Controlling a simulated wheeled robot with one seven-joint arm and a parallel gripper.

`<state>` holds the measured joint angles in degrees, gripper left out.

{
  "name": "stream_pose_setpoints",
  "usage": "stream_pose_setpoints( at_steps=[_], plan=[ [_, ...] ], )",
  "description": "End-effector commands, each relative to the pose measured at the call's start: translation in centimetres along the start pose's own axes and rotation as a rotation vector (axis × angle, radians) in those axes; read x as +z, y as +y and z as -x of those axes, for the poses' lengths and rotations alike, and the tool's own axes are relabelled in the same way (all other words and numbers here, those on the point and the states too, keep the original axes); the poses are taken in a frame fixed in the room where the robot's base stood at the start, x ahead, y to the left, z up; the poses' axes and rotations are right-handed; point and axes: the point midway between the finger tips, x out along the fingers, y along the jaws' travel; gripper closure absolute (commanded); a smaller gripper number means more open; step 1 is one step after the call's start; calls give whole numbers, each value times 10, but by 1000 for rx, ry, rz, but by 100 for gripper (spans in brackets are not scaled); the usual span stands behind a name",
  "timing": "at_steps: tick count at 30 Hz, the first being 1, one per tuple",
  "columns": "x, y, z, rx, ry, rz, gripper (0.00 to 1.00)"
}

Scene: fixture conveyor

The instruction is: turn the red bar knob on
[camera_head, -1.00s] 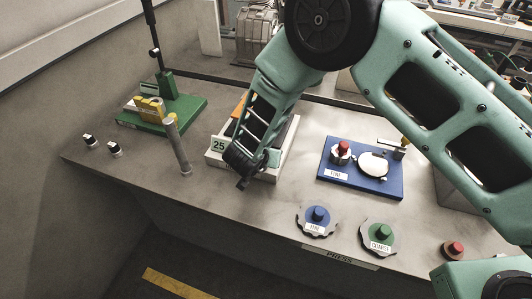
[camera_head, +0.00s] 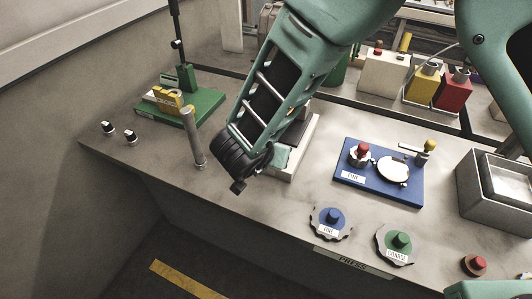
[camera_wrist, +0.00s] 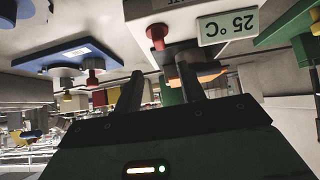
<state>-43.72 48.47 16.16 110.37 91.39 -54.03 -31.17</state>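The red knob (camera_wrist: 157,36) is on the pale front of the white box with the "25 °C" display (camera_wrist: 228,27). It shows upside down in the wrist view, beyond my fingertips. The knob lies roughly in line with the gap, and I see no contact. In the head view my gripper (camera_head: 238,187) hangs in front of the box.
A blue plate (camera_head: 407,190) with another red knob (camera_head: 362,150) is right of the box. Blue (camera_head: 330,216) and green (camera_head: 399,241) knobs and a red button (camera_head: 474,264) line the front edge. A grey post (camera_head: 194,140) and a green base (camera_head: 205,104) stand left.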

Motion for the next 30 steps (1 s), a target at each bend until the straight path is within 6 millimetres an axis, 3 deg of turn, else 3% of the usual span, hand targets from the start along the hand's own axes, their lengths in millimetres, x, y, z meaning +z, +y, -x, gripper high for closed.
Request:
stream_pose_setpoints(
  at_steps=[3,10,30],
  plan=[
    [0,-1,24,-4,1,-1,60],
    [0,0,50,0,1,0,60],
    [-5,-4,57,-39,-6,-3,60]
  ],
)
